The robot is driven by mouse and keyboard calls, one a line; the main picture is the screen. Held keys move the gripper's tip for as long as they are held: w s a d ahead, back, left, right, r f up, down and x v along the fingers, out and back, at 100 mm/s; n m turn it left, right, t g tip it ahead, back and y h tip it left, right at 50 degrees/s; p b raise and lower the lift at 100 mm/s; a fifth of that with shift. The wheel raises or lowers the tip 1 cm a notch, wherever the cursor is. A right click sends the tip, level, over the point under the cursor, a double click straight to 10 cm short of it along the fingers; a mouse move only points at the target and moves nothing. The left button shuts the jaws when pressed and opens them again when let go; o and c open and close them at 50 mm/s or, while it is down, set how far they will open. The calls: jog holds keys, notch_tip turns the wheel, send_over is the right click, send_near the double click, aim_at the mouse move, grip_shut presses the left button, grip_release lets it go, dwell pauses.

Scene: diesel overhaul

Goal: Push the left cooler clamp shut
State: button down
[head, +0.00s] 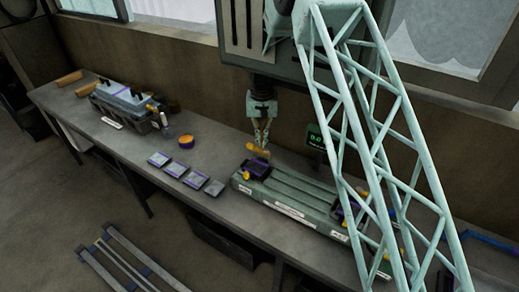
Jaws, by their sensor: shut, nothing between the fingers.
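The cooler (292,195) is a long grey-green ribbed block on the bench. The left clamp (255,168) is a dark and purple piece at its left end with yellow parts. A yellow part (257,151) stands up behind it, close under my gripper. My gripper (262,143) points down above the back of the left clamp, fingers shut with nothing between them. I cannot tell whether it touches the yellow part. A similar purple clamp (345,210) sits at the cooler's right end, partly hidden by my lattice arm.
Several flat grey plates (185,172) lie in a row left of the cooler. An orange-topped round container (187,141) and a grey engine-like block (126,103) stand farther left. A small dark display (315,136) stands behind the cooler.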

aim_at(262, 149)
jog(key=shift+f+b, duration=1.2)
jog(key=shift+f, duration=1.25)
dwell(0.4)
jog(key=shift+r, duration=0.2)
dwell(0.8)
